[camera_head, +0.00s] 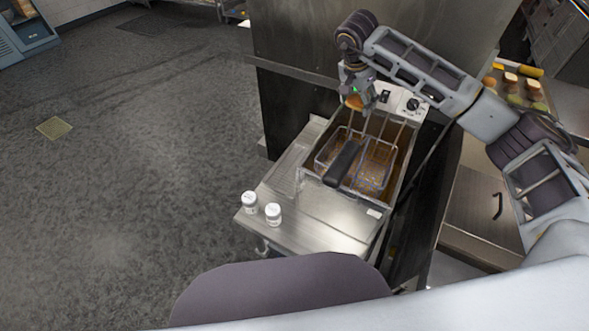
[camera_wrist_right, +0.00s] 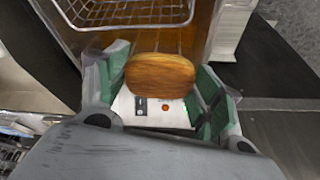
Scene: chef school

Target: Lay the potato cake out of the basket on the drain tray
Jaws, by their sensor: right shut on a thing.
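The potato cake (camera_wrist_right: 160,75) is a golden-brown oval between the green finger pads of my right gripper (camera_wrist_right: 158,88), which is shut on it. In the head view, the cake (camera_head: 354,102) shows small and orange below my right gripper (camera_head: 358,100), held above the back of the fryer. Two wire baskets sit in the fryer's oil: the left basket (camera_head: 322,158) and the right basket (camera_head: 387,157). The ribbed drain tray (camera_head: 288,171) lies left of the fryer, apart from the cake. My left gripper is not in view.
A black handle (camera_head: 342,163) projects toward me over the baskets. Two white shakers (camera_head: 273,214) stand on the steel counter (camera_head: 330,222) in front. A steel panel (camera_head: 320,40) rises behind the fryer. Food items (camera_head: 512,85) lie at the far right.

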